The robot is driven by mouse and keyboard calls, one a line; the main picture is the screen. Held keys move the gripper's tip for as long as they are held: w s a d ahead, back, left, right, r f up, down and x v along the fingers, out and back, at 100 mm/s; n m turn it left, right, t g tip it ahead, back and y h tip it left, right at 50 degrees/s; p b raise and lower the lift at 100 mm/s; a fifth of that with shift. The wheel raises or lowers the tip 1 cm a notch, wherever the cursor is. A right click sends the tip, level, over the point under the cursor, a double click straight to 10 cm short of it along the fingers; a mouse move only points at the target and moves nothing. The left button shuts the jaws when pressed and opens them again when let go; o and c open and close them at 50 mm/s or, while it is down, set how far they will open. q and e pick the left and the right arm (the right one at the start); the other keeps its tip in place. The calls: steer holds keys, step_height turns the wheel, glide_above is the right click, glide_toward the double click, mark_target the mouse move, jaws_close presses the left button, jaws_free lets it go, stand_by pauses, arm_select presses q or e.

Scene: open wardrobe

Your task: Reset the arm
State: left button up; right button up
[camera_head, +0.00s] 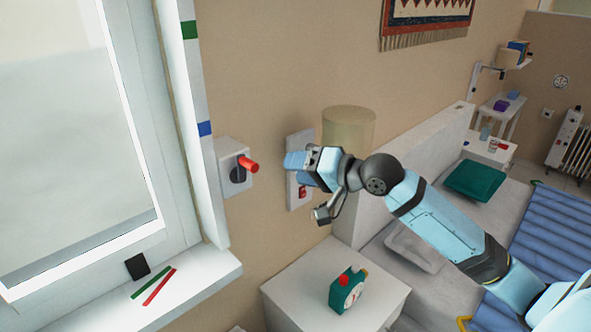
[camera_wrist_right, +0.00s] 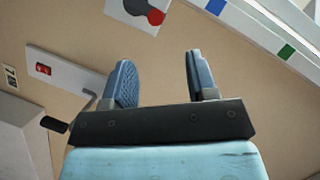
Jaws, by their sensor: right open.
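My right arm (camera_head: 433,212) reaches in from the lower right, bent at the wrist, toward the beige wall. Its gripper (camera_head: 297,166) is in front of a white wall panel with a red switch (camera_head: 303,191) and partly hides that panel. In the right wrist view the two blue fingers of the gripper (camera_wrist_right: 160,72) are apart with nothing between them. The panel with the red switch (camera_wrist_right: 43,69) shows there at the left, clear of the fingers. My left gripper is in neither view.
A white wall box with a red handle (camera_head: 249,164) is left of the gripper. A window sill (camera_head: 205,282) holds a red and a green stick. A nightstand (camera_head: 376,270) with a green clock (camera_head: 347,290) stands below. A lampshade (camera_head: 349,128) is close behind the wrist; a bed is at right.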

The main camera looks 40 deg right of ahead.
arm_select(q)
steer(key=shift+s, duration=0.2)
arm_select(e)
steer(key=s+a+f+n+g+h, duration=0.1)
steer(key=s+a+f+n, duration=0.15)
steer(key=f, duration=0.95)
steer(key=s+a+f+n+h, duration=0.1)
steer(key=s+a+f+h, duration=0.15)
steer(key=f, duration=0.85)
steer(key=s+a+f+n+g, duration=0.1)
steer(key=s+a+f+n, duration=0.1)
steer(key=s+a+f, duration=0.3)
steer(key=s+a+f+n, duration=0.3)
steer(key=s+a+f, duration=0.2)
steer(key=s+f, duration=0.6)
steer(key=shift+s+f+n+g, duration=0.2)
steer(key=shift+f+n+g, duration=0.2)
steer(key=shift+f, duration=0.55)
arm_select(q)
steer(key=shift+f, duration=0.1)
arm_select(e)
steer(key=shift+d+h, duration=0.1)
steer(key=shift+h, duration=0.15)
